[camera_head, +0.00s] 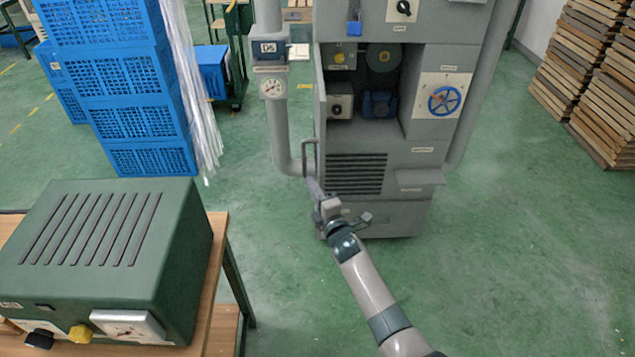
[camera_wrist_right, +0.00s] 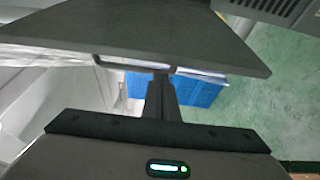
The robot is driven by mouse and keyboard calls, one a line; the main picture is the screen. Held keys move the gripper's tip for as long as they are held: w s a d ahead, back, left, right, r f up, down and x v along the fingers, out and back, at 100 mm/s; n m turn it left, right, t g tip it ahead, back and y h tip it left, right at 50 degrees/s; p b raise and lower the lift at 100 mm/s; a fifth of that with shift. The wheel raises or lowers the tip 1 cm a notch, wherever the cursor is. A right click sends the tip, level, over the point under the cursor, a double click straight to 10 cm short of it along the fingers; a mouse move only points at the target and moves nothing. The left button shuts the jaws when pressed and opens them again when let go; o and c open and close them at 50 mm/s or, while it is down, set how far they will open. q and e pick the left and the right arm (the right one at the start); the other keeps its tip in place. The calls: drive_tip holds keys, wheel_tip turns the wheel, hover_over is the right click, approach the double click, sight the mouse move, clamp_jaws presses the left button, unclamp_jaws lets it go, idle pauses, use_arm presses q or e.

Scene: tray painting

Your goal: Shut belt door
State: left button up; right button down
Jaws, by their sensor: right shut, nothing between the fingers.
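The grey machine (camera_head: 420,160) has an open compartment with a wheel and a motor inside. A thin grey panel, seen nearly edge-on at the left side of the opening (camera_head: 319,115), appears to be the belt door, standing open. A bar handle (camera_head: 308,158) is on its left side. My right gripper (camera_head: 315,187) is at the lower end of the handle, shut with nothing between the fingers. In the right wrist view a grey panel (camera_wrist_right: 150,35) crosses the top, with the shut fingers (camera_wrist_right: 162,82) just below it. Contact with the handle is unclear. My left gripper is out of view.
A grey pipe with a gauge (camera_head: 273,88) stands left of the machine. Blue crates (camera_head: 150,110) are stacked further left. A green box (camera_head: 110,260) sits on a wooden table at the front left. The floor to the right is clear up to the wood stacks (camera_head: 585,70).

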drive_tip(key=shift+d, duration=0.7)
drive_tip(key=shift+d, duration=0.15)
